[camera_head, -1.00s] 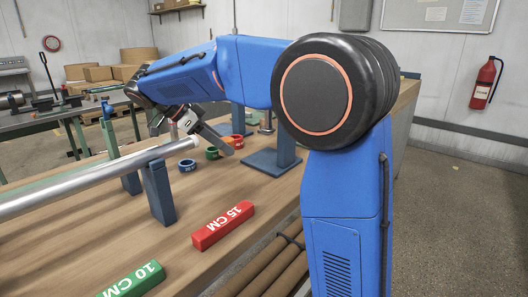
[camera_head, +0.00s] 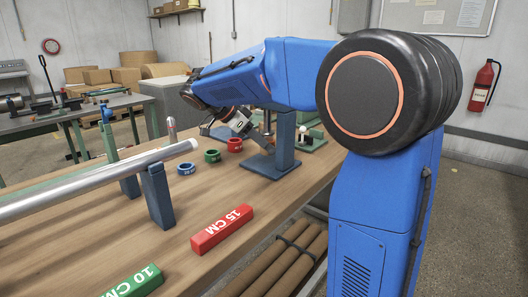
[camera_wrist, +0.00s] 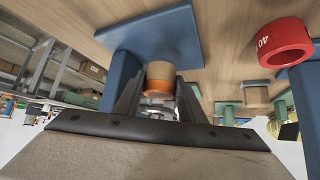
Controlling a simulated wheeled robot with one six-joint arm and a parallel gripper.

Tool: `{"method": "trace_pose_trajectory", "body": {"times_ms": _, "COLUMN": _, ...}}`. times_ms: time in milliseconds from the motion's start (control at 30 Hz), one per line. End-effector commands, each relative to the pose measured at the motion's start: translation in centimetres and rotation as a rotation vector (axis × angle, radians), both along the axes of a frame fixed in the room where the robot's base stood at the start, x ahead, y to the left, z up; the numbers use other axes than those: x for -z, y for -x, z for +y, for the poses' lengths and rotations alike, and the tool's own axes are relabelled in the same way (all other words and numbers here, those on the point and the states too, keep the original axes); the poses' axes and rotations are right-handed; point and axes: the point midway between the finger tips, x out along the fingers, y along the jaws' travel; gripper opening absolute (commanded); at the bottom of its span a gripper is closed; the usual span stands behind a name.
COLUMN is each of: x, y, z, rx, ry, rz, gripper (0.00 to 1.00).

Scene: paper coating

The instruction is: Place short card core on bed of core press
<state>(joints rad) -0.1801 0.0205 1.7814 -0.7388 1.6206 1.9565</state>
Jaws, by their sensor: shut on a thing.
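My gripper (camera_head: 232,128) is above the bench, just left of a blue upright stand in the head view. In the wrist view a short tan cylinder with an orange band, apparently the short card core (camera_wrist: 160,73), sits between my gripper's fingers (camera_wrist: 158,92), which are shut on it. In the head view the core cannot be made out clearly. A green-based device with a white knob (camera_head: 310,139) stands behind the blue stand; it may be the core press, but its bed is not clear.
The blue stand (camera_head: 285,142) has a wide base plate (camera_head: 270,167) close to my gripper. Blue (camera_head: 186,168), green (camera_head: 212,156) and red (camera_head: 234,145) rings lie nearby. Red (camera_head: 222,230) and green (camera_head: 134,282) blocks lie in front.

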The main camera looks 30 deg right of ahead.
Motion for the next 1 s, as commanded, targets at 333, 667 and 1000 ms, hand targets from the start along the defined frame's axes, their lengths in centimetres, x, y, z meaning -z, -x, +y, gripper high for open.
{"method": "trace_pose_trajectory", "body": {"times_ms": 333, "x": 2.6, "y": 0.0, "z": 0.1, "rx": 0.0, "ry": 0.0, "rz": 0.001, "gripper": 0.12}}
{"method": "trace_pose_trajectory", "body": {"times_ms": 667, "x": 2.8, "y": 0.0, "z": 0.1, "rx": 0.0, "ry": 0.001, "rz": 0.002, "gripper": 0.55}}
{"method": "trace_pose_trajectory", "body": {"times_ms": 1000, "x": 2.6, "y": 0.0, "z": 0.1, "rx": -0.001, "ry": 0.0, "rz": 0.001, "gripper": 0.55}}
